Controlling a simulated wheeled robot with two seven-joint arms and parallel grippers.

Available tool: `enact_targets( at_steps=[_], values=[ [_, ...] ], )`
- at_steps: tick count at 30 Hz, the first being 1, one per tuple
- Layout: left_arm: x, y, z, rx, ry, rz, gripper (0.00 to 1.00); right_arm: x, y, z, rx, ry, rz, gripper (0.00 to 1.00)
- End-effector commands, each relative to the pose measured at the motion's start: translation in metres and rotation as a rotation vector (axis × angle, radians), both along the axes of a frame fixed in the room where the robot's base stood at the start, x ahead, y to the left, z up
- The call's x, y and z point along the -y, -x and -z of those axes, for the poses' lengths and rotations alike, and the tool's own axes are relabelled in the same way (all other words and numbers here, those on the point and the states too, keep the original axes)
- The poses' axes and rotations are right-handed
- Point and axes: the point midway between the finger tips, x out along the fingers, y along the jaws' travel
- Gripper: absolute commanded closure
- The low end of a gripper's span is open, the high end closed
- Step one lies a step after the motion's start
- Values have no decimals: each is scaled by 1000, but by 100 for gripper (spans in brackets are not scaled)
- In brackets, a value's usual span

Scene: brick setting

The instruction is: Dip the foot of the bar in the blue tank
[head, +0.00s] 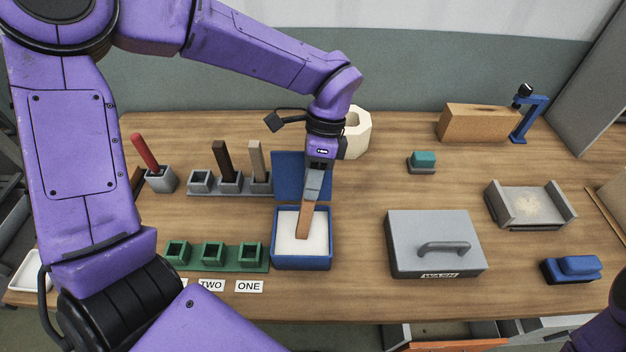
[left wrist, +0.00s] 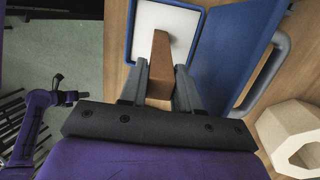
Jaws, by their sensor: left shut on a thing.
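A brown bar (head: 304,222) is held in my left gripper (head: 313,195), tilted slightly, its lower end inside the open blue tank (head: 302,264). The tank holds white contents (head: 287,225). The foot overlaps the white contents in the head view; whether it touches or sinks in, I cannot tell. In the left wrist view the gripper (left wrist: 160,88) is shut on the bar (left wrist: 160,62), which points into the tank (left wrist: 131,35). The tank's blue lid (head: 289,178) stands open behind it. My right gripper is not in view.
A green rack (head: 227,267) of empty sockets is left of the tank. A grey rack (head: 231,190) behind it holds two bars; a red bar (head: 146,153) stands in a separate holder. A grey WASH box (head: 430,228) is to the right. A cream hollow block (head: 358,135) stands behind.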

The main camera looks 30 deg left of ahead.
Motion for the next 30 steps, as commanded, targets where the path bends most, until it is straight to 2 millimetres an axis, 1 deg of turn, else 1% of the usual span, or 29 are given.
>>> enact_targets(
  at_steps=[1,12,15,30],
  values=[
    [0,0,-9,1,0,0,99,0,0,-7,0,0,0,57],
    [0,-1,-45,3,1,0,99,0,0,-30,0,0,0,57],
    [0,-1,-52,3,1,0,99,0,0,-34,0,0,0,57],
    [0,-1,-51,3,1,0,99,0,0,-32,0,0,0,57]
  ],
)
